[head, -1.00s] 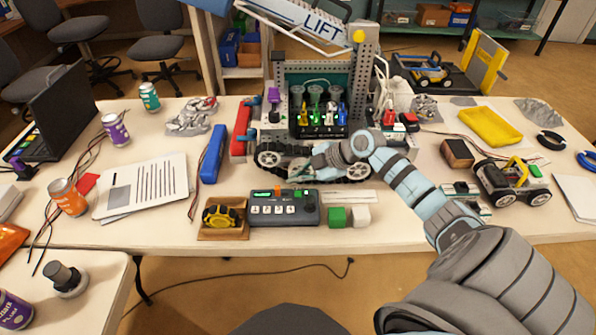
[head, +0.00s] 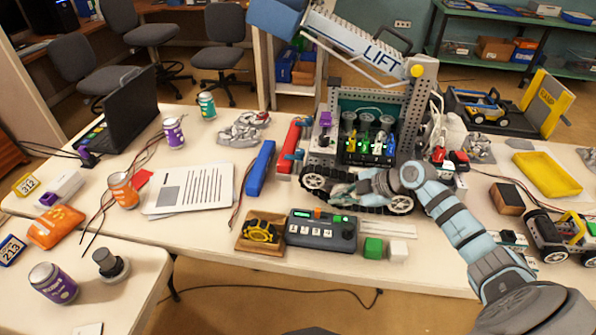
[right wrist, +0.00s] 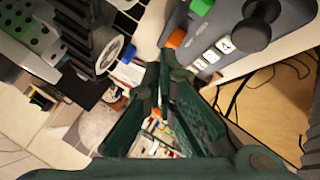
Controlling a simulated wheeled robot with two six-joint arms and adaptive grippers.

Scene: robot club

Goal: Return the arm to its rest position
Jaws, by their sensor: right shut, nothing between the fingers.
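My right arm comes in from the lower right. Its right gripper (head: 338,192) is at the front of the tracked lift robot (head: 392,203), just behind the grey control box (head: 321,232). The gripper looks shut and empty. In the right wrist view the two dark green fingers (right wrist: 163,68) converge to a tip between the control box (right wrist: 225,30) and the robot's wheel and track (right wrist: 108,52). I cannot tell whether the fingers touch the robot. My left gripper is not in the head view.
A blue bar (head: 260,168) and papers (head: 188,190) lie left. A small wheeled car (head: 562,237) stands right.

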